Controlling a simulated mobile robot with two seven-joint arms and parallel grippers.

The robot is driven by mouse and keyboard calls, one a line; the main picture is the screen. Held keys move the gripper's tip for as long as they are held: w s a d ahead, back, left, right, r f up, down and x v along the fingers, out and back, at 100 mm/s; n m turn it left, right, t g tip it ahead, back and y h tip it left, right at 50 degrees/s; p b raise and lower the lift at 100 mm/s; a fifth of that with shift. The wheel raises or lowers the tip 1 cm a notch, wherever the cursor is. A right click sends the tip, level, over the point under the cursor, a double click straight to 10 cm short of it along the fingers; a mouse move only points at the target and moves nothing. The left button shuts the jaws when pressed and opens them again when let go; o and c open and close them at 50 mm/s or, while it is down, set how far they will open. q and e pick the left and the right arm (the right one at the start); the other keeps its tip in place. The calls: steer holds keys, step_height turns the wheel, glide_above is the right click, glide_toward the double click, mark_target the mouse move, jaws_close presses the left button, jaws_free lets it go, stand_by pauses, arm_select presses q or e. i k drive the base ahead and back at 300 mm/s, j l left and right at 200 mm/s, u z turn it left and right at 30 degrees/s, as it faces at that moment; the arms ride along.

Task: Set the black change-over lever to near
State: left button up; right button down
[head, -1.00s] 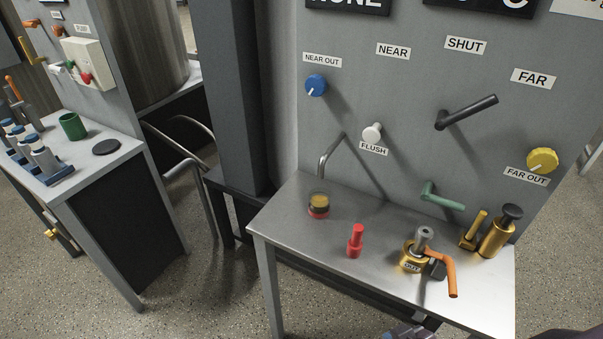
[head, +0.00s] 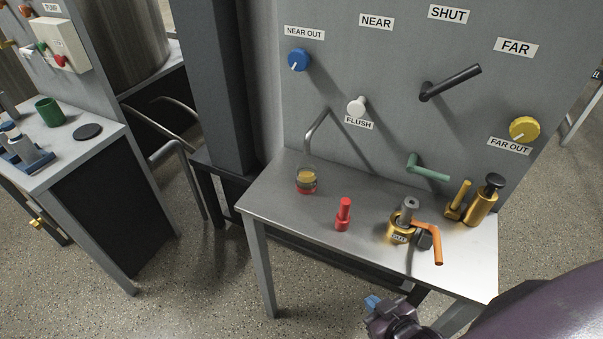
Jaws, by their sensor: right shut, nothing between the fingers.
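The black change-over lever (head: 452,82) is on the grey panel. Its handle slants up and to the right from its pivot, toward the FAR label (head: 516,48). The NEAR label (head: 377,22) is up and to the left of the pivot, and the SHUT label (head: 448,13) is above it. My right gripper (head: 374,303) is low in the picture, in front of the steel table and well below the lever. It is shut and empty, touching nothing that I can see. My left gripper is not in view.
A blue knob (head: 298,60), white flush knob (head: 357,105), green lever (head: 428,168) and yellow knob (head: 524,129) are on the panel. A jar (head: 306,180), red piece (head: 344,215), brass valve with orange handle (head: 428,235) and brass cylinder (head: 483,206) stand on the table (head: 280,208).

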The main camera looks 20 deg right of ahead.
mark_target(428, 92)
steer(key=z, duration=1.45)
